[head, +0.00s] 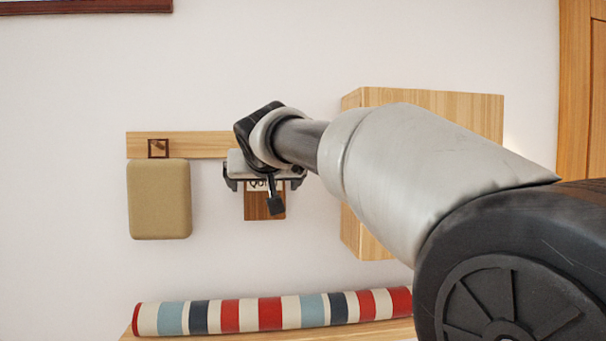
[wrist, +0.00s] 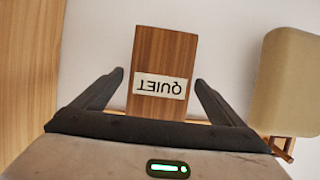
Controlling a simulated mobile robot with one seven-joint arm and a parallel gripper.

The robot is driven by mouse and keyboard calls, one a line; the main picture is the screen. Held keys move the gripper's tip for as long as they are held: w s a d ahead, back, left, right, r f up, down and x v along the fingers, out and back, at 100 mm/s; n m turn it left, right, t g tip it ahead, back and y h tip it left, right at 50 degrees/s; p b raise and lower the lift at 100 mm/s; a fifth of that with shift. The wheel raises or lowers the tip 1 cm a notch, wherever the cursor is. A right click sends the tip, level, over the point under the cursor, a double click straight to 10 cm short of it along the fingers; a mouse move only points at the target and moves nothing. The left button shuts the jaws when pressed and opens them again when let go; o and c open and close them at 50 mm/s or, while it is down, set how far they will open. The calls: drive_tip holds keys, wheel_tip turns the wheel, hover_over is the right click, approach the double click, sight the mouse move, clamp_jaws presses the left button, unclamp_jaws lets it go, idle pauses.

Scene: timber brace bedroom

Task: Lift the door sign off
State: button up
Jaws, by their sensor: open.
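The door sign (head: 264,207) is a brown wooden plate with a white label. It hangs against the wall below a wooden rail (head: 190,144). In the wrist view the sign (wrist: 165,50) stands between my fingers, and its label reads QUIET upside down. My gripper (head: 264,184) is in front of the sign's upper part and hides it in the head view. In the wrist view my gripper (wrist: 158,75) is open, one finger on each side of the sign, with a gap on both sides. How the sign hangs is hidden.
A tan padded block (head: 158,200) hangs from a peg (head: 158,148) on the rail, left of the sign. A wooden box (head: 470,108) is on the wall to the right, partly behind my arm. A striped roll (head: 270,312) lies on a wooden surface (head: 400,328) below.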

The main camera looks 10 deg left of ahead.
drive_tip(key=shift+w+f, duration=0.1)
drive_tip(key=shift+w, duration=0.1)
drive_tip(key=shift+a, duration=0.1)
drive_tip(key=c, duration=1.1)
drive_tip(key=shift+c, duration=0.2)
drive_tip(key=shift+r, duration=0.2)
drive_tip(key=shift+r+p, duration=0.55)
